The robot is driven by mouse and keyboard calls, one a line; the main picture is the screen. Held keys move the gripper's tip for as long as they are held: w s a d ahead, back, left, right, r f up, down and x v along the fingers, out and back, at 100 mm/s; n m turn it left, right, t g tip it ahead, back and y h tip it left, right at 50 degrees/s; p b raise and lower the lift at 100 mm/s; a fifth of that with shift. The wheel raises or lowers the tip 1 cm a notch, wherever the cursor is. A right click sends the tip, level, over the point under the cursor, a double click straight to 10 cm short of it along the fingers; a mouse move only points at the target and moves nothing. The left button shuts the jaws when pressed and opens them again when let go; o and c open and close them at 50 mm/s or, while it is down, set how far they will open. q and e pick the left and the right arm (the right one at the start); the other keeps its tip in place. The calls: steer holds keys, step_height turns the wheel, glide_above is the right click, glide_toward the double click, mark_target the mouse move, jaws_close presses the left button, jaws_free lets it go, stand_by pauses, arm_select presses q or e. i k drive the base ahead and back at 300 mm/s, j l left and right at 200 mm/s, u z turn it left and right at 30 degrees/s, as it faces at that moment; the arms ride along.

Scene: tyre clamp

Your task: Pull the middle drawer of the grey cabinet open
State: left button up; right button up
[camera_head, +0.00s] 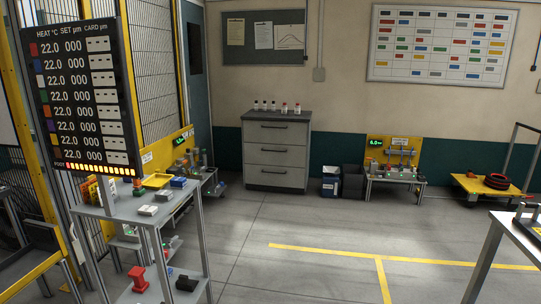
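The grey cabinet (250,152) stands against the far wall, left of centre. It has a dark top and three drawers, each with a dark horizontal handle. The middle drawer (277,157) looks closed, with its front in line with the top and bottom drawers. Neither of my grippers shows in the head view, and the cabinet stands well off across the floor.
Several small bottles (270,107) stand on the cabinet. Dark bins (352,182) stand to its right. A grey shelf rack (155,219) with a display board (82,98) is at front left. A table (520,236) edges in at right. The middle floor (300,215) is clear.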

mark_target(269, 154)
steer(key=i+z, duration=0.25)
steer(key=i, duration=2.9)
steer(key=i+u, duration=0.1)
steer(key=i, duration=1.15)
steer(key=i+l, duration=0.2)
steer(key=i, duration=1.1)
steer(key=i+l, duration=0.1)
steer(key=i, duration=1.2)
